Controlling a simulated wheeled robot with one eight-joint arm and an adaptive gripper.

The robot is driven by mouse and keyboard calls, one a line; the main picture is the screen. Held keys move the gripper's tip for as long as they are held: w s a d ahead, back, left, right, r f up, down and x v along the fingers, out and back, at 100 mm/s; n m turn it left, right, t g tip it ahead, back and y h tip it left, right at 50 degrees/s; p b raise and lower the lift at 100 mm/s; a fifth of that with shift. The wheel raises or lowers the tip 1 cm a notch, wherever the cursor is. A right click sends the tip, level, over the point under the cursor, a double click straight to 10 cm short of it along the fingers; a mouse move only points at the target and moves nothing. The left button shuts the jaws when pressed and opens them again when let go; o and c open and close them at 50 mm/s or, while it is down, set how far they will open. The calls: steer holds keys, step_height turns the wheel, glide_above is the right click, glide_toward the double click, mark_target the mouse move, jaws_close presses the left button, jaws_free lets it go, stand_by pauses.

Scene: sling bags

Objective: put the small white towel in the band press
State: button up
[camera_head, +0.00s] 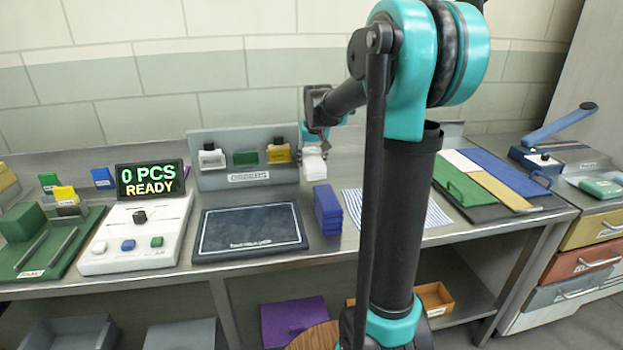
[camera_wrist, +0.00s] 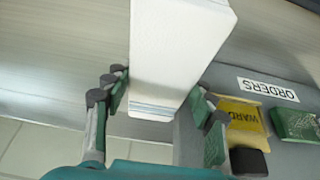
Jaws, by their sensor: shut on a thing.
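The small white towel (camera_head: 314,167) is a folded white block between the fingers of my gripper (camera_head: 314,145), held up over the bench near the orders board. In the wrist view the towel (camera_wrist: 180,50) fills the space between the two green-padded fingers of my gripper (camera_wrist: 160,103), with layered fold edges showing at its near end. I cannot tell for sure which device is the band press. A green fixture (camera_head: 45,245) with two rails and a small, hard-to-read label stands at the far left. A device with a raised blue lever (camera_head: 555,130) stands at the far right.
A counter box (camera_head: 135,235) reads "0 PCS READY". A dark mat (camera_head: 250,230), a blue stack (camera_head: 327,208), a striped cloth (camera_head: 400,208) and flat coloured pieces (camera_head: 490,180) lie on the bench. The orders board (camera_head: 248,178) stands behind, with coloured blocks on it.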

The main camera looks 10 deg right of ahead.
steer(key=shift+f, duration=3.7)
steer(key=o, duration=0.8)
steer(key=shift+f, duration=0.1)
steer(key=shift+c, duration=0.2)
steer(key=o, duration=0.4)
steer(key=shift+o, duration=0.2)
